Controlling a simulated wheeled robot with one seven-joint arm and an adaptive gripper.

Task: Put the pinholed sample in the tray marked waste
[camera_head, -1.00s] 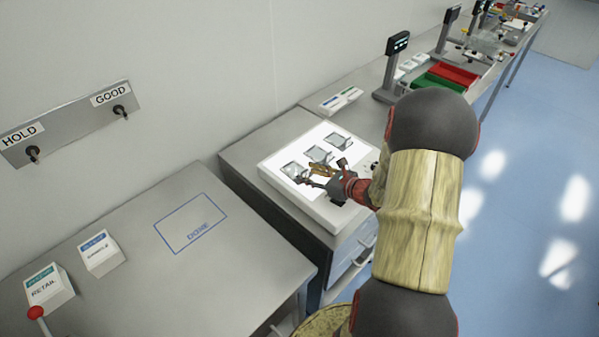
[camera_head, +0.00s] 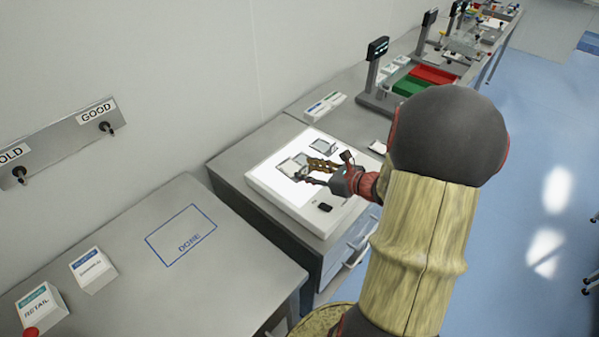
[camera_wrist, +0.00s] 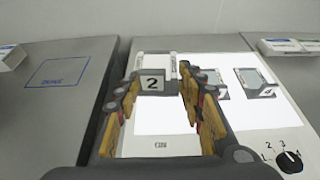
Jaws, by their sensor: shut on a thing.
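My gripper (camera_wrist: 158,88) is shut on a clear sample (camera_wrist: 152,66) with a tag reading 2, seen between the fingers in the wrist view. In the head view my gripper (camera_head: 318,172) is low over the lit white panel (camera_head: 270,178). Two other framed samples lie on the panel to the right in the wrist view: one partly behind the finger (camera_wrist: 217,84) and one tagged 4 (camera_wrist: 253,78). Pinholes are too small to make out. A red tray (camera_head: 435,74) and a green tray (camera_head: 409,88) stand farther along the counter; no waste marking is readable.
A bench with a blue DONE outline (camera_head: 181,236) is to the left. Labelled boxes (camera_head: 93,270) stand on it. A display on a post (camera_head: 376,60) stands near the trays. Small boxes (camera_head: 324,106) sit behind the panel. A numbered dial (camera_wrist: 289,161) is on the panel's front.

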